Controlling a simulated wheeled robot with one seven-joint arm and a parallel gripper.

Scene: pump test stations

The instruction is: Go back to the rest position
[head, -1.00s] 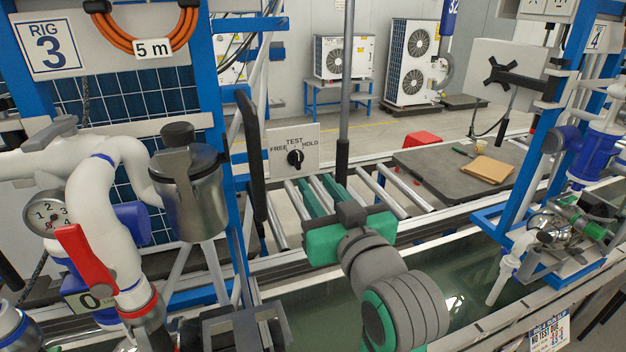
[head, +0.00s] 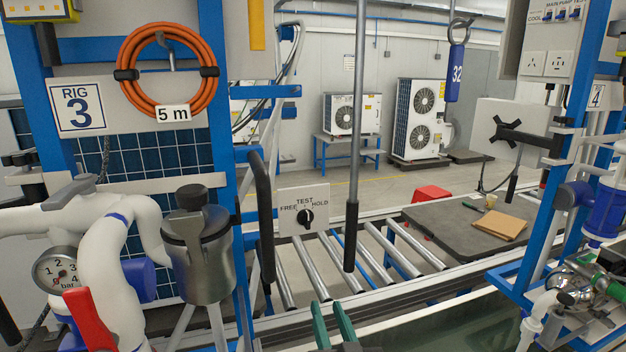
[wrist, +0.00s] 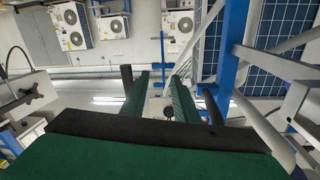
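My gripper (head: 328,310) shows at the bottom middle of the head view, with only its two green fingers in the picture. They are parallel and a little apart, with nothing between them. In the wrist view my gripper (wrist: 159,80) is also open and empty, its fingers pointing away from the camera. The fingers are below the rollers and the selector panel in the head view. The rest of my arm is out of the head view.
A grey selector panel (head: 303,210) and a metal canister (head: 198,255) stand by Rig 3. A pressure gauge (head: 57,271) and red lever (head: 88,318) are at lower left. Rollers (head: 375,250) lead to a dark table (head: 465,228). A water tank (head: 420,325) lies in front.

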